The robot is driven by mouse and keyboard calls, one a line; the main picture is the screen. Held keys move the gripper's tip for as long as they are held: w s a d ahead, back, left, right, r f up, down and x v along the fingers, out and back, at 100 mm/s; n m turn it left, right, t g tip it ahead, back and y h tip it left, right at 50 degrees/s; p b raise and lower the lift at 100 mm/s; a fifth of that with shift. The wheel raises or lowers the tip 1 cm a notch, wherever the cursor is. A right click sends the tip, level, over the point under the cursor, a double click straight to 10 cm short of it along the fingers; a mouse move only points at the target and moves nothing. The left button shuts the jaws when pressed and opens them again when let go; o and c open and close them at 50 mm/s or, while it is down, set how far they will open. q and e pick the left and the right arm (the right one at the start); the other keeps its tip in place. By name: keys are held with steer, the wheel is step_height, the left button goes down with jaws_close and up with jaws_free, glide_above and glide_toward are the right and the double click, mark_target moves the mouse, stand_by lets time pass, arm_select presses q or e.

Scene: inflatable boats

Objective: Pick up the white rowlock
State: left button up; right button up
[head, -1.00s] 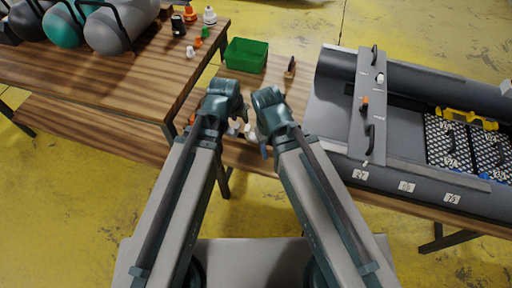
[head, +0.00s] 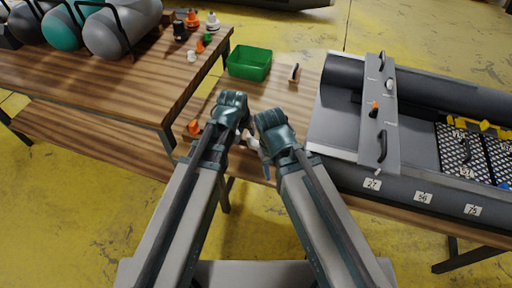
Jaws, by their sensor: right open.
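A small whitish piece (head: 252,143) shows on the wooden table between my two grippers, partly hidden by them; I cannot tell for sure that it is the white rowlock. Another small white fitting (head: 389,84) stands on the grey panel (head: 378,140) of the boat at the right, above an orange one (head: 374,109). My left gripper (head: 242,134) is low over the near table, its jaws largely hidden behind its wrist. My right gripper (head: 264,162) is open beside the whitish piece, near the table's front edge.
A green bin (head: 249,61) and a dark-handled tool (head: 295,72) are at the back of the near table. An orange piece (head: 194,127) lies left of my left gripper. The left table (head: 90,95) holds cylinders (head: 118,30) and several small fittings.

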mark_target(256, 145)
arm_select(q)
steer(key=shift+b+x, duration=2.4)
steer(key=shift+x, duration=0.35)
steer(key=shift+d+r, duration=0.1)
steer(key=shift+d, duration=0.05)
jaws_close()
